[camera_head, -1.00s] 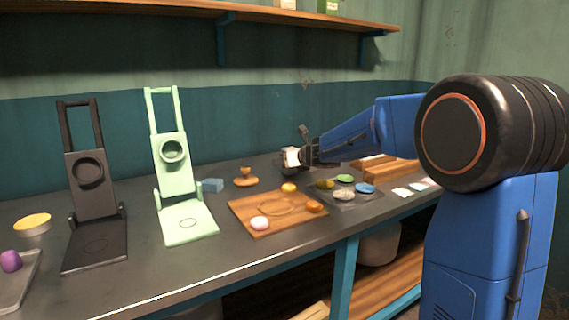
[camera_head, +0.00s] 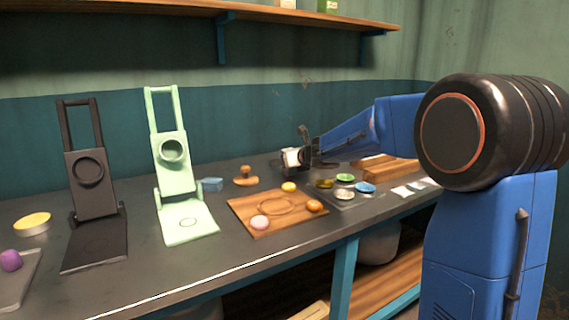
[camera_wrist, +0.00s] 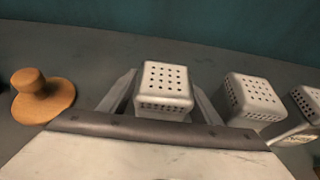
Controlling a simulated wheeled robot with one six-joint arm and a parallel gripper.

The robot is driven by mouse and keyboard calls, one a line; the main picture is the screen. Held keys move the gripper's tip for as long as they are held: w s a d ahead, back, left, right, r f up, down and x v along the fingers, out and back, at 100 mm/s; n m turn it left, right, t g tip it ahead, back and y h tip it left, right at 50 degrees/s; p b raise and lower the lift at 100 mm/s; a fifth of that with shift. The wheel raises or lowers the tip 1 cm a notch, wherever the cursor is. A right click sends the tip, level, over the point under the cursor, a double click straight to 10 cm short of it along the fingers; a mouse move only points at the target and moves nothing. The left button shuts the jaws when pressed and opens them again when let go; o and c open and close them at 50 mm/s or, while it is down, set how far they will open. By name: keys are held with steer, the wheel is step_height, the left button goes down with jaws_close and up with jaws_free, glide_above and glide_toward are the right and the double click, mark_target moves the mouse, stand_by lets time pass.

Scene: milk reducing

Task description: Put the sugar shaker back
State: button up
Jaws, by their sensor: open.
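A white shaker (camera_wrist: 165,88) with a square, perforated top stands between the two fingers of my gripper (camera_wrist: 163,98) in the wrist view. The fingers are open, one on each side of it. Two similar shakers (camera_wrist: 254,97) (camera_wrist: 309,103) stand to its right. The other shakers are hard to make out there, behind my gripper.
A wooden press (camera_wrist: 42,95) stands left of the gripper. A wooden board (camera_head: 262,222) with coloured lumps and a dark tray (camera_head: 340,203) with coloured discs lie in front. A green press (camera_head: 180,185) and a black press (camera_head: 92,190) stand left.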

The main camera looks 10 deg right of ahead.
steer(key=v, duration=1.2)
steer(key=shift+s, duration=0.1)
